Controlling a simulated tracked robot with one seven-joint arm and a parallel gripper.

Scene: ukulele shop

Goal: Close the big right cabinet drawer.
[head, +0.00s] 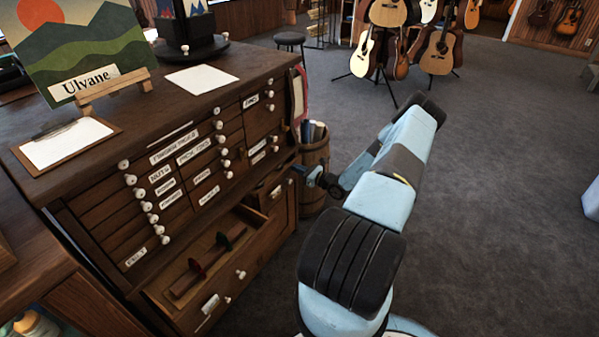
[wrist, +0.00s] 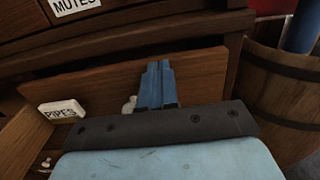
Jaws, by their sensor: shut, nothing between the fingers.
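The cabinet (head: 215,120) is dark wood with several small labelled drawers with white knobs. The big right drawer (head: 283,208) is below them at the right and stands partly out, its inside showing. In the wrist view its front (wrist: 105,87) carries a "PIPES" label (wrist: 62,110) and a white knob (wrist: 130,103). My gripper (head: 308,175) is shut and empty at the drawer's right side. In the wrist view its blue fingers (wrist: 158,85) point at the front, right of the knob; I cannot tell whether they touch.
The big left drawer (head: 240,272) is pulled well out, with red and dark items inside. A wooden barrel (head: 315,165) with rolled items stands just right of the cabinet, close to my arm. Guitars on stands (head: 385,45) are farther back.

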